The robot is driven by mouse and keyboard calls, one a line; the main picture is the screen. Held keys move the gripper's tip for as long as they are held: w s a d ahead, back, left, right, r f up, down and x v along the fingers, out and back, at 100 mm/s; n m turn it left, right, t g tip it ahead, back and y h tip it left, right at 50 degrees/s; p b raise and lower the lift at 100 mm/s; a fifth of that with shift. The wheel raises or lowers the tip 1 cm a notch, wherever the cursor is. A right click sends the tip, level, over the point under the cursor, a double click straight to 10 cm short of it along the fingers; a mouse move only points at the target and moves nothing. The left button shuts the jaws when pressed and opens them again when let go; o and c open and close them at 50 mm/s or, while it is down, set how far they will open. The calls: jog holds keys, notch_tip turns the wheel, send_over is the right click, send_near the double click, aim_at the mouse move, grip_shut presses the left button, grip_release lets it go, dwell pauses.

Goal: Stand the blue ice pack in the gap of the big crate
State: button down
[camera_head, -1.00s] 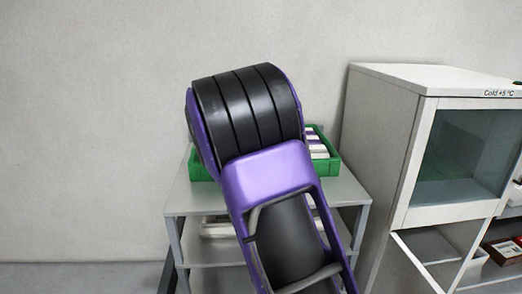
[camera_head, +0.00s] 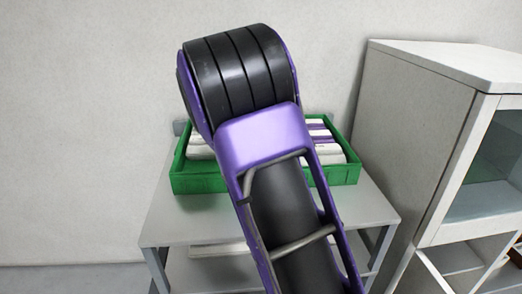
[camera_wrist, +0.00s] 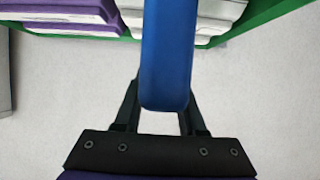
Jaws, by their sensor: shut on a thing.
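The blue ice pack (camera_wrist: 166,55) is upright between the fingers of my gripper (camera_wrist: 163,118) in the wrist view, and the gripper is shut on it. The big crate is the green crate (camera_head: 200,184) on the grey shelf unit in the head view. In the head view my arm hides the crate's middle, the gripper and the ice pack. I cannot tell whether the pack is inside the crate's gap.
The grey shelf top (camera_head: 345,205) has free room in front of the crate. A white cold cabinet (camera_head: 425,120) stands to the right of the shelf unit. A plain wall (camera_head: 80,120) is behind. A pale thing (camera_head: 222,249) lies on the lower shelf.

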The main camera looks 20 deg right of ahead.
jog(key=shift+w+d, duration=0.1)
jog(key=shift+w, duration=0.1)
notch_tip(320, 180, down, 10)
jog(key=shift+r+b, duration=0.15)
jog(key=shift+b, duration=0.55)
jog(key=shift+c, duration=2.4)
grip_release()
jog(key=shift+f, duration=0.2)
